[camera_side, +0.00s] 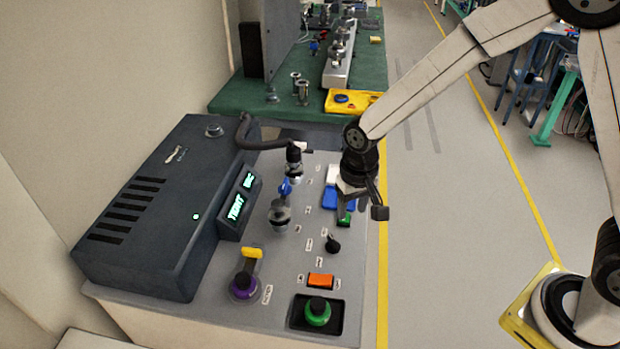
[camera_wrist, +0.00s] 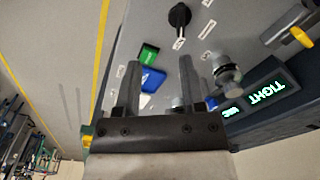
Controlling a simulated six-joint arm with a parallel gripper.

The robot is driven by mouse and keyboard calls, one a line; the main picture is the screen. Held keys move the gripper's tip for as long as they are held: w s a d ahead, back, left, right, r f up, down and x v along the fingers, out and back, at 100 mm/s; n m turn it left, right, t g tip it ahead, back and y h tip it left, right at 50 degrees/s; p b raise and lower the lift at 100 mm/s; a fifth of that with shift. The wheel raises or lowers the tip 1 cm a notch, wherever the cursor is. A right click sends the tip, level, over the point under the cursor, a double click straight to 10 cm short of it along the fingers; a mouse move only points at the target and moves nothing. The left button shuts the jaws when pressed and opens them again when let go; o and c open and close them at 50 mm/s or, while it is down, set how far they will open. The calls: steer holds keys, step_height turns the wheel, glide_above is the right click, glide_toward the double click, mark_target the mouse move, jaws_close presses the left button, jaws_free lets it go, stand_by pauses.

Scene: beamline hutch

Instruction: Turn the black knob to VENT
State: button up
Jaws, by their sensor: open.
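The black knob (camera_side: 332,243) stands on the grey panel (camera_side: 290,255), right of its middle, with small white labels around it too small to read. It also shows at the top of the wrist view (camera_wrist: 179,15); which label it points to I cannot tell. My gripper (camera_side: 358,205) is open and empty, above the panel's right side and behind the knob in the side view. In the wrist view its two fingers (camera_wrist: 159,78) are apart, with a blue part and a green part seen between and beyond them. The knob lies beyond the fingertips, untouched.
A blue part (camera_side: 338,198) and a green part (camera_side: 345,218) sit near my gripper. An orange switch (camera_side: 320,280), green button (camera_side: 317,312), purple knob (camera_side: 243,285) and metal valve (camera_side: 279,215) share the panel. A dark box (camera_side: 165,210) with a lit display reading TIGHT stands left.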

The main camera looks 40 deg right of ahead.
mark_target(333, 241)
steer(key=shift+w+a+f+m, duration=0.15)
steer(key=shift+w+a+f, duration=0.35)
steer(key=shift+a, duration=0.25)
steer(key=shift+w+a+f+m, duration=0.15)
steer(key=shift+w+a+f, duration=0.25)
steer(key=shift+a, duration=0.3)
steer(key=shift+f, duration=0.15)
steer(key=shift+f, duration=3.8)
jaws_close()
